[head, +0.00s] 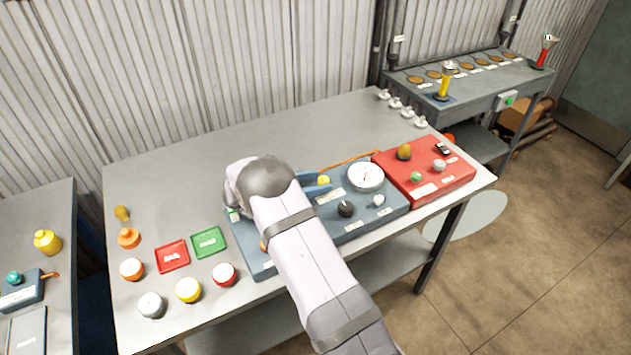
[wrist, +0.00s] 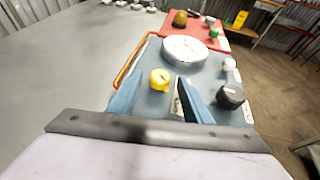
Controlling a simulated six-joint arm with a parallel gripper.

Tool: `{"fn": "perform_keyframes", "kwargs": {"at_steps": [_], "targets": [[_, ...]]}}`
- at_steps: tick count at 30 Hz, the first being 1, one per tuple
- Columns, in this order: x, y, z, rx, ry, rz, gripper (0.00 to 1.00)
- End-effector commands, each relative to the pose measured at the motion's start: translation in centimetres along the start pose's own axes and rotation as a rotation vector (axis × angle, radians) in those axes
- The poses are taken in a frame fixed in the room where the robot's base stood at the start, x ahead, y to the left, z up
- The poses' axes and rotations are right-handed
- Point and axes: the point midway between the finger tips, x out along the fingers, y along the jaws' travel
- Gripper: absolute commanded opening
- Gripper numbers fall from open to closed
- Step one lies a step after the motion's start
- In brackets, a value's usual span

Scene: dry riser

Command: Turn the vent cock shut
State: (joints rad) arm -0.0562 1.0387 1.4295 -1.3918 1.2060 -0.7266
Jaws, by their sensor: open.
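A blue-grey panel box (head: 357,223) lies on the bench, and it also fills the middle of the wrist view (wrist: 205,75). It carries a yellow knob (head: 323,180), a round white gauge (head: 366,177), a black knob (head: 346,209) and a small white knob (head: 378,200). I cannot read the labels, so I cannot tell for sure which is the vent cock. My gripper (head: 316,185) is open, its blue fingers low over the panel. In the wrist view the yellow knob (wrist: 160,79) shows between the fingertips; whether they touch it is unclear. My arm hides the panel's left part.
A red box (head: 426,183) with several knobs stands right of the panel. An orange cable (wrist: 133,62) runs along the panel's far edge. Red (head: 173,256) and green (head: 209,242) trays and several coloured caps lie left. The bench's back is mostly clear.

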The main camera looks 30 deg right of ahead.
Motion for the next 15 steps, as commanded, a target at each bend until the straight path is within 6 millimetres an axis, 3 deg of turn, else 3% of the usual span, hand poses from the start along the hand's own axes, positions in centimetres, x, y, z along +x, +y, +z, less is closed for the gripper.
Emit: {"fn": "perform_keyframes", "kwargs": {"at_steps": [2, 7, 15], "targets": [[-0.01, 0.01, 0.00, 0.000, 0.000, 0.000, 0.43], [-0.03, 0.01, 0.00, 0.000, 0.000, 0.000, 0.04], [-0.05, -0.04, 0.01, -0.004, 0.000, 0.011, 0.04]]}}
